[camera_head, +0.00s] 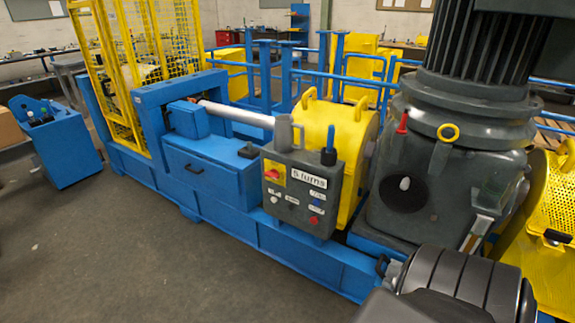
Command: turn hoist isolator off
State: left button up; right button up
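A grey control box (322,206) stands on the front of the blue machine frame, right of centre. At its upper left is a red rotary switch (271,175) on a yellow plate, which looks like the isolator. The way its handle points is too small to tell. A white label reading "5 turns" (309,178) is beside it. Below are small labelled controls, one with a blue button and one with a red button (314,220). A dark ribbed part at the bottom right looks like my arm. Neither gripper shows in view.
A large grey gearbox and motor (420,170) stand right of the control box. A yellow guard (345,130) is behind it. A blue cart (60,145) and yellow mesh cage (125,80) are at the left. The floor (150,270) in front is clear.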

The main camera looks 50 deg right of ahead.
aim_at(274, 174)
jog(key=z, duration=0.8)
jog(key=i, duration=1.1)
jog(key=z, duration=1.55)
jog(key=i, duration=0.45)
jog(key=z, duration=0.35)
